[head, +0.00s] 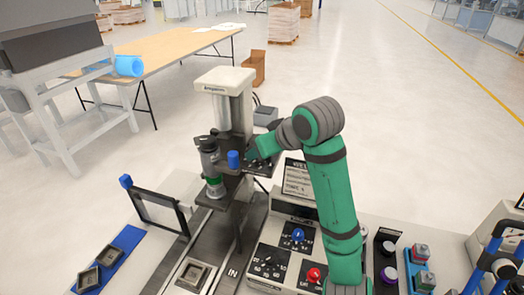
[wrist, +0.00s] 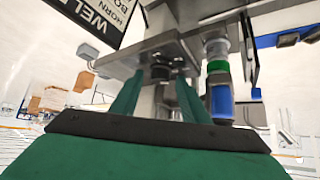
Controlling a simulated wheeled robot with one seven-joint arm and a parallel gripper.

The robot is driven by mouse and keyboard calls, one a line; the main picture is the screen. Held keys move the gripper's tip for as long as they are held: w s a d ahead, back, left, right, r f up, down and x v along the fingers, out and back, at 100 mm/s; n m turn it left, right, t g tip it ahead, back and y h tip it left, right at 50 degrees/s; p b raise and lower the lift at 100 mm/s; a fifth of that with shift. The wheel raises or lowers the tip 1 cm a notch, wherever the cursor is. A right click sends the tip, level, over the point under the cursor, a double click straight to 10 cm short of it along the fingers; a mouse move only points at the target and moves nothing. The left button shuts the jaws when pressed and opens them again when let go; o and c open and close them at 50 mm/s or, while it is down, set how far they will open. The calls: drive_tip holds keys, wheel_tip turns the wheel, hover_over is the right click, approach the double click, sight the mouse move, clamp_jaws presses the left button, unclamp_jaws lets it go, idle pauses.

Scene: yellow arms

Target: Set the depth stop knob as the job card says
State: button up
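A black knob (wrist: 160,72) sits on a grey plate of the press in the wrist view, between the tips of my gripper's green fingers. My gripper (wrist: 159,82) is open, with a finger on each side of the knob and a seeming gap; contact cannot be told. In the head view my gripper (head: 254,156) is at the marked dark plate (head: 262,168) on the press, and it hides the knob there. The job card (head: 297,178) stands behind my arm, partly hidden. In the wrist view the card (wrist: 90,18) is cut off and its settings cannot be read.
A blue-ended handle (head: 233,160) and the green-ringed tool head (head: 214,188) are close left of my gripper. Below is a control panel (head: 254,283) with a blue knob (head: 298,235), a red knob (head: 314,275) and a black dial. A blue-knobbed frame (head: 160,213) stands left.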

drive_tip(key=v, duration=1.1)
drive_tip(key=shift+w, duration=0.15)
